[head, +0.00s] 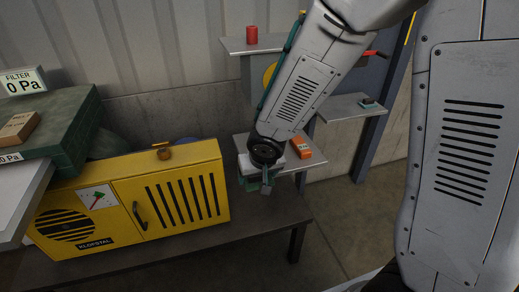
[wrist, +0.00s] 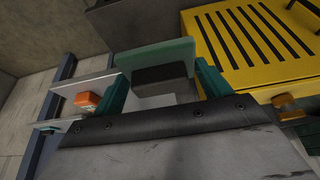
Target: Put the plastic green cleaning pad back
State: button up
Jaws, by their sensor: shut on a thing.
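The green cleaning pad (wrist: 155,56) is a flat green slab with a dark grey block against it. In the wrist view it sits between the two teal fingers of my gripper (wrist: 163,78), which is shut on it. In the head view my gripper (head: 264,182) hangs in front of a small light shelf (head: 284,167), right of the yellow cabinet. The pad is small and partly hidden by the gripper there. I cannot tell whether the pad touches the shelf.
An orange box (head: 302,147) lies on the small shelf. The yellow cabinet (head: 165,185) stands on a dark bench (head: 240,226) to the left. A higher shelf (head: 268,43) holds a red can (head: 252,34). A right shelf (head: 345,109) holds a small dark item (head: 370,104).

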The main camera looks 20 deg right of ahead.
jog(key=w+d, duration=0.2)
jog(key=w, duration=0.2)
jog(key=w+d+f, duration=0.1)
jog(key=w+d, duration=0.1)
jog(key=w, duration=0.3)
jog(key=w+d, duration=0.3)
jog(key=w, duration=0.2)
jog(key=shift+w+f, duration=0.15)
jog(key=shift+f, duration=0.05)
jog(key=shift+d+f, duration=0.1)
jog(key=shift+f, duration=1.65)
jog(key=shift+f, duration=0.15)
jog(key=o, duration=1)
jog(key=shift+r, duration=0.25)
jog(key=v, duration=1.2)
